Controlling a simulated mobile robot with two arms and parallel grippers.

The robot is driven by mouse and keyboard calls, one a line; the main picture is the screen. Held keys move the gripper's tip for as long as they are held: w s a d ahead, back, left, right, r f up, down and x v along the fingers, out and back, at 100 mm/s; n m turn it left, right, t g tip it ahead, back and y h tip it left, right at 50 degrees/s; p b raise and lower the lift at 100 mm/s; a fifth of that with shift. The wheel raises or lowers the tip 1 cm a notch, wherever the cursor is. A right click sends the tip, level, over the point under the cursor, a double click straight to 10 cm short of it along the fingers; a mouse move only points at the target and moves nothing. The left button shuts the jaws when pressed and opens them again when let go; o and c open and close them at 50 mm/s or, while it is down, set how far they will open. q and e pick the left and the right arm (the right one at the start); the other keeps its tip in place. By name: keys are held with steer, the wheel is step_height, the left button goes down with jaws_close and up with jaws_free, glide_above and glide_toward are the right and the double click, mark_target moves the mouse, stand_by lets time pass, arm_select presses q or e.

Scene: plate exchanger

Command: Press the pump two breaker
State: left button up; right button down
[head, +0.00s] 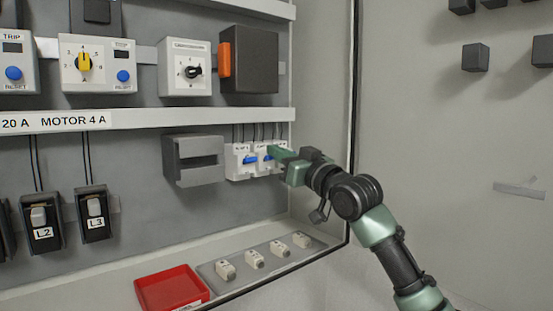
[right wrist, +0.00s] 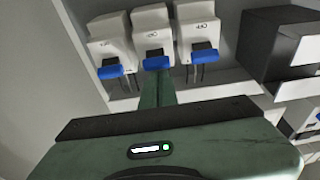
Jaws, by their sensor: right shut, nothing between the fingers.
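A row of three white breakers with blue levers sits under the middle rail in the head view: a left one (head: 238,163), a middle one (head: 262,168) and a third mostly behind my gripper. Their small labels are too small to read, so I cannot tell which is pump two. My right gripper (head: 277,154) is shut and empty, its fingers at the right part of the row. In the right wrist view its fingertips (right wrist: 157,78) reach to the blue lever (right wrist: 157,63) of the middle breaker (right wrist: 153,35); I cannot tell whether they touch. My left gripper is out of view.
A dark grey open holder (head: 193,172) is left of the breakers. Below are a red tray (head: 172,287) and a grey strip (head: 232,283) with several small white pieces. The cabinet's right edge (head: 353,120) stands close to my right arm.

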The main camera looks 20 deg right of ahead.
steer(key=s+d+f+t+y+b, duration=0.1)
steer(key=s+d+f+t+b, duration=0.1)
steer(key=s+f+b, duration=0.4)
steer(key=shift+s+d+t+b, duration=0.3)
steer(key=shift+s+d+b, duration=0.3)
steer(key=shift+s+b, duration=0.5)
stand_by(0.5)
steer(key=shift+s, duration=0.1)
steer(key=shift+s, duration=0.1)
